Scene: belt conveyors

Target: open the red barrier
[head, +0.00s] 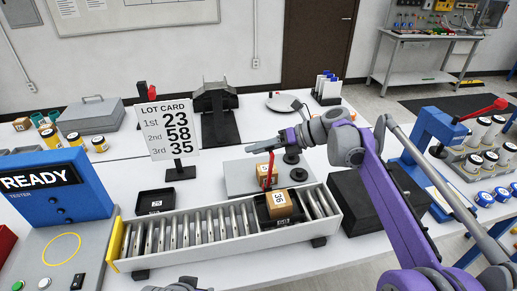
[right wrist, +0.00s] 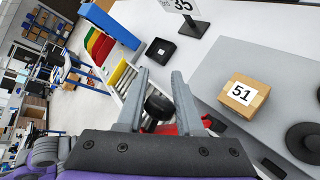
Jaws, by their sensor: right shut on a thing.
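The red barrier (head: 270,170) is a thin red bar that stands upright at the far side of the roller conveyor (head: 190,236), beside a black tray. In the right wrist view, red parts (right wrist: 166,129) show behind a black round knob. My right gripper (head: 262,147) reaches in from the right at the top of the bar. In its wrist view the fingers (right wrist: 157,100) are shut with the black knob (right wrist: 158,106) between them. The exact contact is partly hidden. My left gripper is not clearly visible.
A box marked 36 (head: 279,204) sits in the black tray on the rollers. A box marked 51 (right wrist: 243,95) lies on a grey plate behind the conveyor. The lot card (head: 167,128) stands behind, left. A blue tester (head: 45,200) is at left, a black case (head: 365,205) at right.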

